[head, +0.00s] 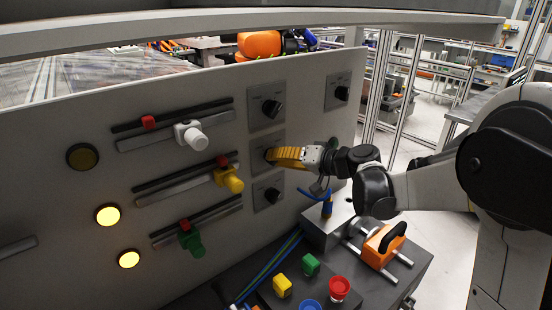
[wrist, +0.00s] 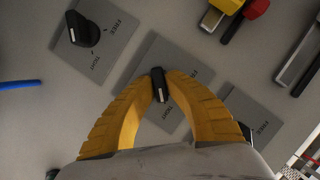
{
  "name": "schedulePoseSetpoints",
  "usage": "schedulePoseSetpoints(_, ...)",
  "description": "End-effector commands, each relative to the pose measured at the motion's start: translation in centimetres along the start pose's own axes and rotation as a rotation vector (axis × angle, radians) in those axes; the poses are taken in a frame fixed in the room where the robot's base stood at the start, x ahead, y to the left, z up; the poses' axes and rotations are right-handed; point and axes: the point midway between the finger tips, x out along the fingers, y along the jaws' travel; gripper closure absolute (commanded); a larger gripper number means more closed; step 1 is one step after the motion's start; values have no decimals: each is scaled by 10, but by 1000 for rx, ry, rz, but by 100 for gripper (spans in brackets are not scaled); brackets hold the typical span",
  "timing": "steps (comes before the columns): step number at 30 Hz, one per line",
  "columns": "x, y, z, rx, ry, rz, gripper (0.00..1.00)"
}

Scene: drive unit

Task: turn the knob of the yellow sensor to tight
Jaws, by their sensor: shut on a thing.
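The yellow sensor (head: 229,179) sits on the middle rail of the grey upright panel, and part of it shows at the top of the wrist view (wrist: 228,5). To its right is the middle black knob (wrist: 159,84) on a grey plate (wrist: 150,50). My gripper (head: 272,155) reaches this knob from the right. In the wrist view its yellow fingers (wrist: 160,78) are closed on the knob from both sides. A light mark on the knob points down in that view.
Similar knobs sit above (head: 272,107) and below (head: 271,195), close to my gripper; another is at upper right (head: 342,93). White (head: 190,134) and green (head: 190,239) sensors sit on other rails. Below are a metal block with an orange handled part (head: 384,246) and buttons (head: 339,288).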

Motion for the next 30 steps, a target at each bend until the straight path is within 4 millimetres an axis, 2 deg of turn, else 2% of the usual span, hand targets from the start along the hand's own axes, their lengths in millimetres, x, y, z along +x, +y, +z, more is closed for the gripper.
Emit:
schedulePoseSetpoints(2,0,0,0,0,-1,0,100)
schedulePoseSetpoints(3,0,0,0,0,-1,0,81)
schedulePoseSetpoints(5,0,0,0,0,-1,0,64)
schedulePoseSetpoints(13,0,0,0,-1,0,0,64)
schedulePoseSetpoints(17,-8,0,0,0,0,1,64)
schedulePoseSetpoints(20,-24,1,-1,0,2,3,64)
schedulePoseSetpoints(30,-98,0,0,0,2,2,64)
